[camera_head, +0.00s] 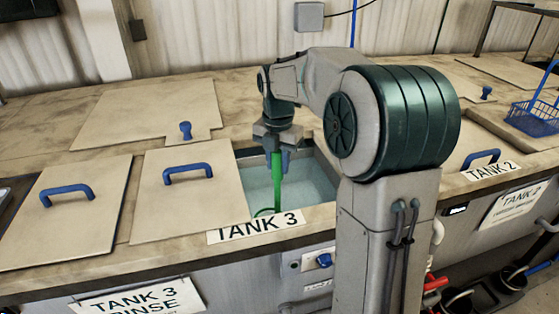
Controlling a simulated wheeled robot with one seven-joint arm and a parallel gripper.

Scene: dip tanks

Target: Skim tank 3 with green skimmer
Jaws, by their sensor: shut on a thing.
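The green skimmer (277,181) is upright in my gripper (278,150), which is shut on its handle. Its lower end, with a thin green hoop, is over or in the open part of tank 3 (313,187). I cannot tell how deep it is in the pale blue-green liquid. The "TANK 3" label (257,227) is on the front rim just below the opening. My arm covers the right side of the opening.
Beige lids with blue handles (187,174) (67,195) lie left of the opening. A blue knob (186,130) stands behind them. At right are the tank 2 label (490,171), a blue handle (481,159) and a blue wire basket (533,117).

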